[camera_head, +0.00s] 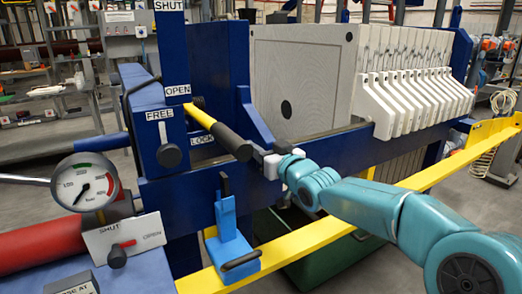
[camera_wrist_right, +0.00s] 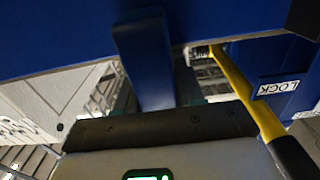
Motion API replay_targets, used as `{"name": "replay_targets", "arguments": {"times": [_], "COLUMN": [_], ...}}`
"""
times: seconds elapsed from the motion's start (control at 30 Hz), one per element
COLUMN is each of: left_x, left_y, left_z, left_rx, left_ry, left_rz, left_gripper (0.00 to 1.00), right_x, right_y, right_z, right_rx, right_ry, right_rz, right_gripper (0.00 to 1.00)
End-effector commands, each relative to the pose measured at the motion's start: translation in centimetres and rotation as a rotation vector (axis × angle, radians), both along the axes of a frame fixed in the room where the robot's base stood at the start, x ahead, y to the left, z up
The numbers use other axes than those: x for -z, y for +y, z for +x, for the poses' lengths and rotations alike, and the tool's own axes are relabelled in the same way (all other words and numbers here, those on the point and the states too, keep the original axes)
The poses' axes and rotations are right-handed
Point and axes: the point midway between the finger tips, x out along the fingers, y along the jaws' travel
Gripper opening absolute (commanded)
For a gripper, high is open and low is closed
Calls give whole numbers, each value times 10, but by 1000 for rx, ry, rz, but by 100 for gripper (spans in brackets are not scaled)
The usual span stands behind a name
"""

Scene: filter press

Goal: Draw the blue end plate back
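The blue end plate (camera_head: 222,65) stands upright behind the label post in the head view. The broad face of a pale filter plate (camera_head: 300,85) with a dark hole shows to its right. A yellow lever (camera_head: 200,116) with a black grip (camera_head: 231,142) slants down from near the OPEN label. My right gripper (camera_head: 262,158) is at the free end of that grip. The yellow lever (camera_wrist_right: 236,88) and its grip run along the right of the right wrist view. The fingers are too unclear to tell open from shut. My left gripper is not in view.
A FREE/LOCK knob (camera_head: 169,156) sits left of the lever. A pressure gauge (camera_head: 86,183) and a SHUT/OPEN valve plate (camera_head: 124,238) stand at lower left. A yellow rail (camera_head: 300,240) runs along the front. White plate handles (camera_head: 415,95) line the right side.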

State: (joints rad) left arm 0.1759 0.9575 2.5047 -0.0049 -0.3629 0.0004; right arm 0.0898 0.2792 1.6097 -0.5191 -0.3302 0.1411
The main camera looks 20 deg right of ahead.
Motion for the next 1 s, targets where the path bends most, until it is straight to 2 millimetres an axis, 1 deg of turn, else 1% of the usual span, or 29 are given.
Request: {"name": "replay_targets", "arguments": {"times": [0.03, 0.07, 0.33, 0.47, 0.57, 0.8, 0.9, 1.0], "left_x": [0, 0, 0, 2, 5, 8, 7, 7], "left_y": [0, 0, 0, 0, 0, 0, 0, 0], "left_z": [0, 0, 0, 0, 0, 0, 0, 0], "left_rx": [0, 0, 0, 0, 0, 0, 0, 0], "left_ry": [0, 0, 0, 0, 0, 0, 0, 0], "left_rz": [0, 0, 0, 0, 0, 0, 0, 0], "left_gripper": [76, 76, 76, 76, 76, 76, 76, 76], "right_x": [0, 0, -1, -1, -1, -2, -2, -2], "right_y": [0, 0, 3, 2, 1, -5, -7, -8], "right_z": [0, 0, -1, -12, -31, -96, -120, -140], "right_rx": [1, 1, -1, 0, 0, 2, 2, 1], "right_ry": [-1, -2, -2, -3, -4, -4, -4, -4], "right_rz": [0, 0, 0, 0, 1, -1, -1, -2], "right_gripper": [53, 57, 57, 57, 57, 57, 57, 57]}}
